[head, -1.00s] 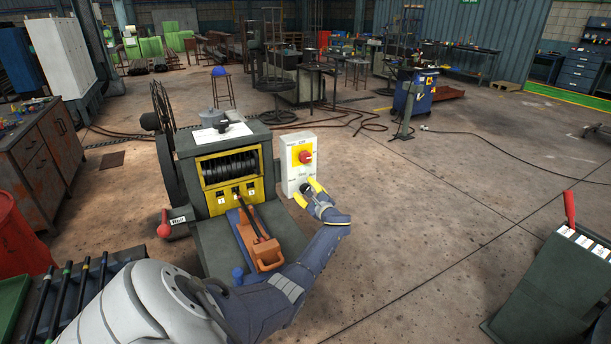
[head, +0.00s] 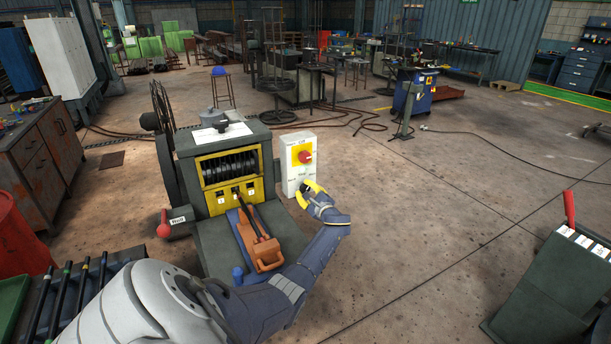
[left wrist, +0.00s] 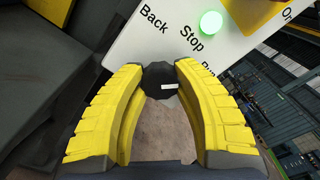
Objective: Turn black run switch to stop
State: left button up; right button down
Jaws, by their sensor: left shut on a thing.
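The black run switch (left wrist: 160,82) is a dark knob with a white mark, on the white control box (head: 291,176). In the left wrist view it sits between the yellow fingertips of my left gripper (left wrist: 159,70), which are shut on it. The labels Back, Stop and a partly hidden one, seemingly Run, are printed by the knob on the white panel (left wrist: 125,45). In the head view my left gripper (head: 308,194) is at the lower right of the box and hides most of the knob. My right gripper is not in view.
A red knob on a yellow plate (head: 302,156) is above on the same box. A green light (left wrist: 211,23) glows near the Stop label. The capstan machine (head: 222,160) stands directly left of the box. Open floor (head: 430,210) lies to the right.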

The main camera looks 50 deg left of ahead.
pick_arm(q)
jog(key=n, duration=0.4)
jog(key=shift+s, duration=0.1)
jog(key=shift+a+f+n, duration=0.1)
jog(key=shift+n, duration=2)
jog(key=o, duration=1.3)
jog(key=v, duration=1.2)
